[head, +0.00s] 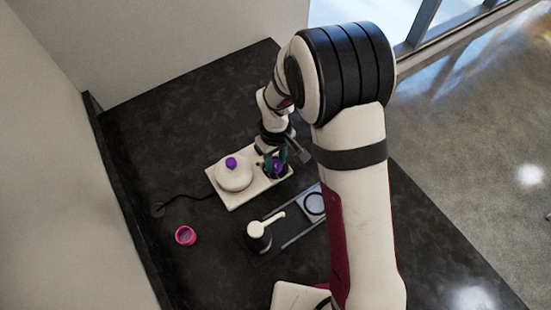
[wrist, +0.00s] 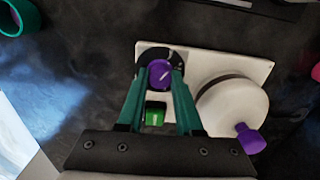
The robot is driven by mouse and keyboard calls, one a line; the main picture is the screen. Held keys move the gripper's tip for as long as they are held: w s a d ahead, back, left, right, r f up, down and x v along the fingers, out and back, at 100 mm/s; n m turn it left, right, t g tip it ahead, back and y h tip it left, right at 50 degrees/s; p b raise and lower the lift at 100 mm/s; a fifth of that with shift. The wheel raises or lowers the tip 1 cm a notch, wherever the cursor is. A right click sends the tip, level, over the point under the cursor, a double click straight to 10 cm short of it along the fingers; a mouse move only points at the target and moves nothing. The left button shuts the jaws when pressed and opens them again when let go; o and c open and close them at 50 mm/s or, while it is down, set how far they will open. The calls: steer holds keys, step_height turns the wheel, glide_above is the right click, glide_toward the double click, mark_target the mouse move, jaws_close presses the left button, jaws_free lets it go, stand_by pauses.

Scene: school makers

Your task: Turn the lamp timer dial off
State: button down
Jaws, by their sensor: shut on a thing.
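The dial (wrist: 160,74) is a purple knob with a pale pointer line, on a black round base at one end of a cream plate (wrist: 262,70). My gripper (wrist: 161,76) has teal fingers shut on the dial from both sides. A green rectangular light or switch (wrist: 154,117) shows on the plate between the fingers. A round white body (wrist: 232,108) with a purple knob (wrist: 250,138) stands beside the dial. In the head view, the plate (head: 241,201) lies on the dark table, and my gripper (head: 276,160) reaches down at its right end, partly hiding the dial.
A black device with a cream handle (head: 268,223) stands in front of the plate, near a grey framed piece (head: 300,233). A pink round container (head: 185,236) is at the left. A dark cord (head: 180,198) runs left from the plate.

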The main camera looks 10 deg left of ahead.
mark_target(275, 163)
steer(key=shift+n, duration=0.8)
steer(key=c, duration=0.6)
jaws_free()
steer(key=shift+r, duration=0.1)
step_height(275, 163, up, 16)
steer(key=shift+f, duration=0.15)
